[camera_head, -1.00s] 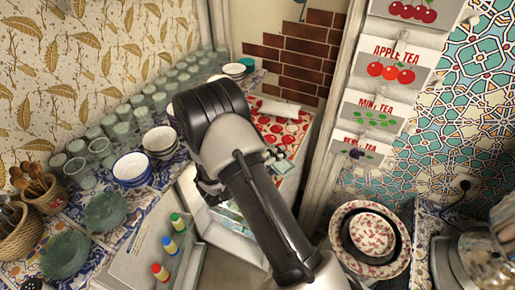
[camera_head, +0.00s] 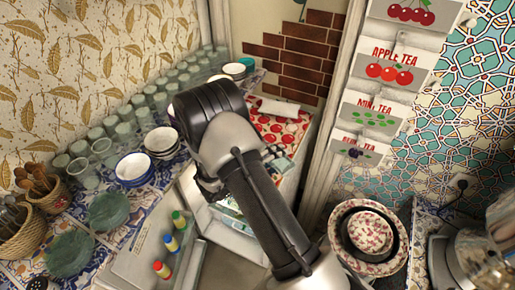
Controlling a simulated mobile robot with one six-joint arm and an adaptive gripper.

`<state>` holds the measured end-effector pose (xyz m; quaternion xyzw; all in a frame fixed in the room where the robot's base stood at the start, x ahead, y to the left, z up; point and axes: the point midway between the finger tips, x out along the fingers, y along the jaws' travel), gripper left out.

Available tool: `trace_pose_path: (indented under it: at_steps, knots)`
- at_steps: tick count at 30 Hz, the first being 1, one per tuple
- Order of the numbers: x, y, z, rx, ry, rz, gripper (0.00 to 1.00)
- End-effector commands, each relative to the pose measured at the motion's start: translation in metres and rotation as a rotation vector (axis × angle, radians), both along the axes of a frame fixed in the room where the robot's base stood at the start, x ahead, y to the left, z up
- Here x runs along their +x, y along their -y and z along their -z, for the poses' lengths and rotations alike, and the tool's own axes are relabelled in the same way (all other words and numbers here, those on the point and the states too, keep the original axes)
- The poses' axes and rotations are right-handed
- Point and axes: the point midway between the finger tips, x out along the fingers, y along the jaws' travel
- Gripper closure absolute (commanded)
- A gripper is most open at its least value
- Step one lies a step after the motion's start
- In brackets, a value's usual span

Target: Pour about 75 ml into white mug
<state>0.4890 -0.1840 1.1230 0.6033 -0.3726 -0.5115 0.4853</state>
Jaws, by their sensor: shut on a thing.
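My arm (camera_head: 235,150) fills the middle of the view, its elbow at the upper left and its thick link running down to the bottom edge. My gripper cannot be made out; it is hidden behind the arm, along with anything in it. No white mug can be picked out for certain. A pale cup-like piece (camera_head: 172,110) shows only partly behind the elbow, and I cannot tell what it is. A shiny metal vessel (camera_head: 470,262) stands at the lower right, cut off by the picture's edge.
White bowls with dark rims (camera_head: 135,168) and rows of greenish glasses (camera_head: 150,100) line the left counter. Baskets of utensils (camera_head: 20,235) and green dishes (camera_head: 108,212) stand nearer. Small coloured bottles (camera_head: 171,242) stand near my arm. A nested bowl stack (camera_head: 345,215) sits right.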

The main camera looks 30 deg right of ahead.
Motion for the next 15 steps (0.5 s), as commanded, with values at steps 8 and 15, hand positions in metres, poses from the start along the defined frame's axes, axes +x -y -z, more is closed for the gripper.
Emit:
trace_pose_path:
  at_steps: [8, 15]
  knots:
    - [0.0008, -0.0001, -0.0026, -0.004, -0.013, 0.001, 0.86]
    - [0.0011, -0.0001, -0.0032, -0.007, -0.024, 0.001, 0.86]
